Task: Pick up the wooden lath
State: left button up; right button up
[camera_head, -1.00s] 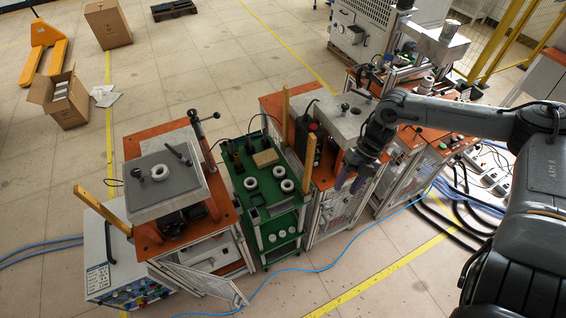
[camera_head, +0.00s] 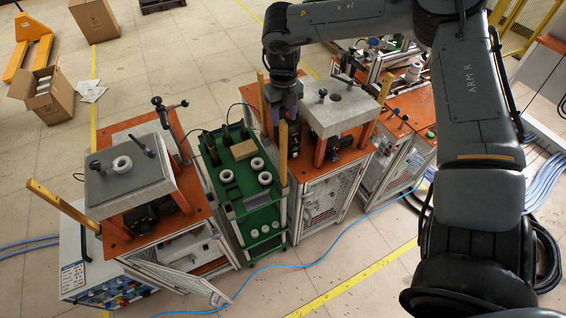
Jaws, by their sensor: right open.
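Several upright wooden laths stand at the corners of the orange-topped machines. One lath (camera_head: 283,155) stands at the front left corner of the middle machine, beside the green cart. A second lath (camera_head: 262,92) stands behind it, partly hidden near my right gripper. Another lath (camera_head: 60,204) leans outward at the front left corner of the left machine. My right gripper (camera_head: 284,118) is open and points down, with its fingers at the top of the front left lath in the picture. I cannot tell whether they touch it. My left gripper is not in view.
The green cart (camera_head: 243,200) holds white rings and a tan block (camera_head: 244,149). The middle machine has a grey raised plate (camera_head: 338,112) just right of the gripper. The left machine has a grey plate (camera_head: 125,172) with a ring. Open floor lies in front.

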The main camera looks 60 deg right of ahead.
aim_at(283, 131)
jog(key=shift+f, duration=0.85)
notch_tip(283, 131, down, 4)
jog(key=shift+s+a+r+p, duration=0.1)
jog(key=shift+r+p, duration=0.15)
jog(key=shift+p, duration=0.4)
jog(key=shift+f, duration=0.75)
grip_shut()
